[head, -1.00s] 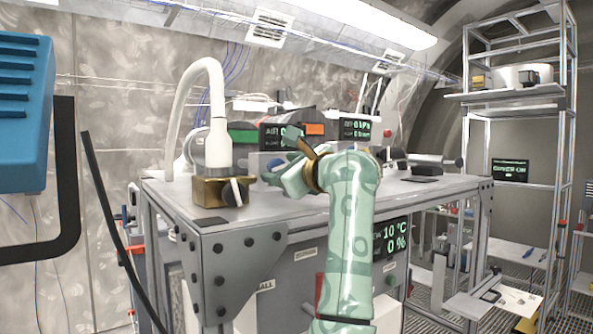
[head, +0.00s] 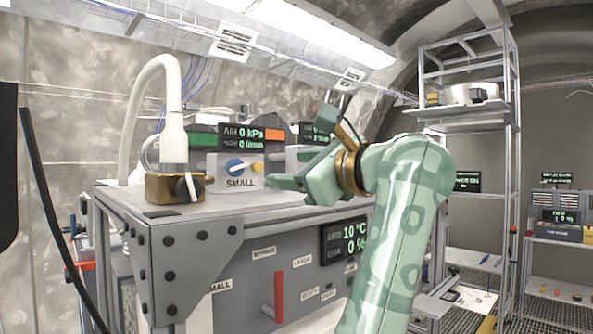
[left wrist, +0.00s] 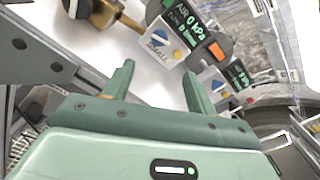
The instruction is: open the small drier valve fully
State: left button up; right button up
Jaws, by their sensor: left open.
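A white box labelled SMALL (head: 235,182) stands on the bench top, with a round blue dial (head: 236,166) and a yellow tip at its right. The box also shows in the left wrist view (left wrist: 158,48), ahead of the fingers. My left gripper (head: 303,148) is open and empty, to the right of the box in the head view and apart from the dial. Its two fingers show in the left wrist view (left wrist: 159,75) with bare white surface between them. I cannot read the dial's exact setting. My right gripper is not in view.
The bench front has a red handle (head: 279,297) and a 10 °C display (head: 345,240). Shelving (head: 470,118) stands right.

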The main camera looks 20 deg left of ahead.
pick_arm(q)
jog(key=m+p, duration=1.1)
jog(key=m, duration=0.1)
send_near(238, 167)
jog(key=x, duration=0.8)
jog(key=shift+a, duration=0.15)
jog(key=shift+w+a, duration=0.15)
jog(key=shift+a, duration=0.2)
jog(key=shift+c, duration=0.4)
jog(key=c, duration=0.9)
